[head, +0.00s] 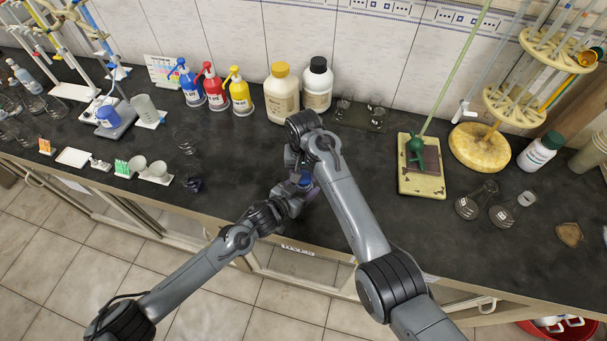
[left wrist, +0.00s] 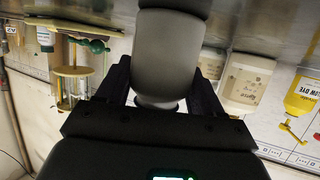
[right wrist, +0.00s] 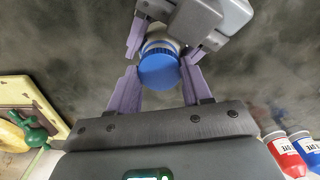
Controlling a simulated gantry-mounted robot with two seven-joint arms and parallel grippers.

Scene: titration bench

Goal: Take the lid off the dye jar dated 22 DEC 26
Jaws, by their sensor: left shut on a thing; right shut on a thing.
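A small jar with a blue lid (right wrist: 160,70) is held over the front of the bench; the lid also shows in the head view (head: 305,182). No date is legible on it. My right gripper (right wrist: 160,80) has a finger on either side of the lid and is shut on it. My left gripper (head: 291,201) comes in from the left and is shut on the jar body (right wrist: 158,44) below the lid. The jar body is mostly hidden by fingers and lid. In the left wrist view a grey rounded form fills the space between the left fingers; I cannot tell what it is.
Blue, red and yellow dye bottles (head: 214,88) and two large bottles (head: 317,84) stand along the wall. A cream-coloured stand base (head: 421,180) and flasks (head: 468,206) are on the right. A small dark blue object (head: 193,184) lies left. Bench between is clear.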

